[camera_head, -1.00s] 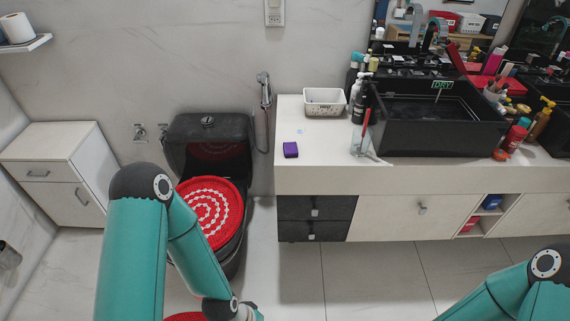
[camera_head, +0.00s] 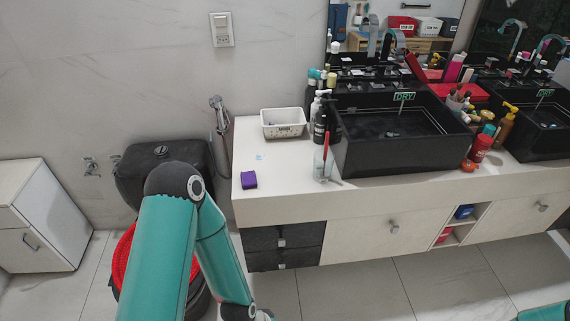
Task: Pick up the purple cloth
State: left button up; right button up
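The purple cloth (camera_head: 249,179) is a small folded block lying on the white countertop (camera_head: 285,205), near its left front corner. My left arm comes up from the bottom and bends back down in front of the black toilet. Its gripper is below the picture's edge. Only a small piece of my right arm shows at the bottom right corner, and its gripper is out of view. Neither arm touches the cloth.
A white basket (camera_head: 284,124) stands behind the cloth. A clear cup with a red toothbrush (camera_head: 323,165) stands to its right, beside the black sink (camera_head: 395,150). Bottles (camera_head: 319,118) stand behind the cup. The black toilet (camera_head: 160,165) is left of the counter.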

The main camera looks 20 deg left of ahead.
aim_at(248, 179)
jog(key=i, duration=1.15)
jog(key=u, duration=0.5)
